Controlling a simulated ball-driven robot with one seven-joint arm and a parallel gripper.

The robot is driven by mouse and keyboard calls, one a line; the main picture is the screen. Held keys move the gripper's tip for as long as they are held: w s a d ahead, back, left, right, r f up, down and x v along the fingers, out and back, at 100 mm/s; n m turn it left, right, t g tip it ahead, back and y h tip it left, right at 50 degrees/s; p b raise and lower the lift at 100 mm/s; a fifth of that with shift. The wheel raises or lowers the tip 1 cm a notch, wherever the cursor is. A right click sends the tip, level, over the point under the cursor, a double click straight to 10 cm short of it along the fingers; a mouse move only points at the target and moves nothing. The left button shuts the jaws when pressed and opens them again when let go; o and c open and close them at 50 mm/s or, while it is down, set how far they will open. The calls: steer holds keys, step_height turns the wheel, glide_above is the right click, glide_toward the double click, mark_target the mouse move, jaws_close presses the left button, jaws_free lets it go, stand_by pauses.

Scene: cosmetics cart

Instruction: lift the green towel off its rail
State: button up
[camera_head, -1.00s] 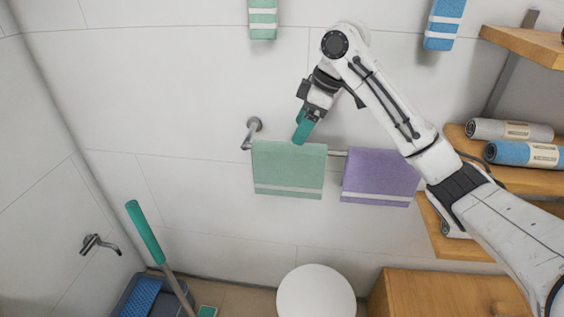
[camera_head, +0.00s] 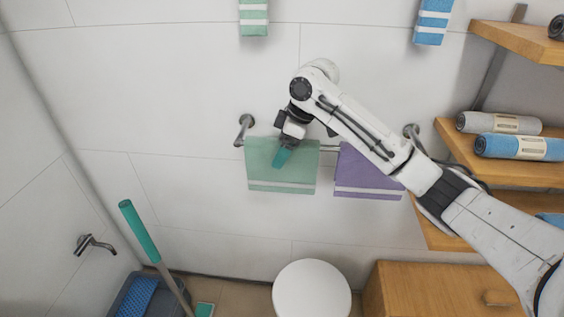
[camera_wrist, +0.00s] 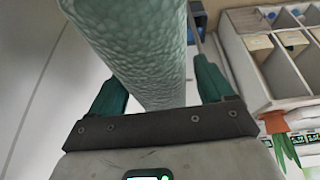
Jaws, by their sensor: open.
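The green towel (camera_head: 262,178) hangs over the left part of the metal rail (camera_head: 329,149), with a pale stripe near its lower edge. My gripper (camera_head: 282,157) has teal fingers and is at the towel's top edge, overlapping its upper middle in the head view. In the wrist view, the textured green towel (camera_wrist: 145,45) fills the space between the two spread fingers of my gripper (camera_wrist: 160,88). The fingers stand apart on either side of it. Whether either finger touches the cloth cannot be told.
A purple towel (camera_head: 365,176) hangs on the same rail, right of the green one, under my arm. Wooden shelves with rolled towels (camera_head: 520,147) stand at the right. A white round lid (camera_head: 312,290) is below. A compartmented box (camera_wrist: 268,60) shows in the wrist view.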

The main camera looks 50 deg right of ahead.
steer(key=shift+f, duration=0.25)
stand_by(0.5)
steer(key=shift+c, duration=0.5)
steer(key=c, duration=1)
steer(key=shift+r, duration=0.2)
step_height(320, 180, up, 18)
steer(key=shift+r, duration=0.1)
steer(key=shift+r+p, duration=0.25)
steer(key=shift+p, duration=0.3)
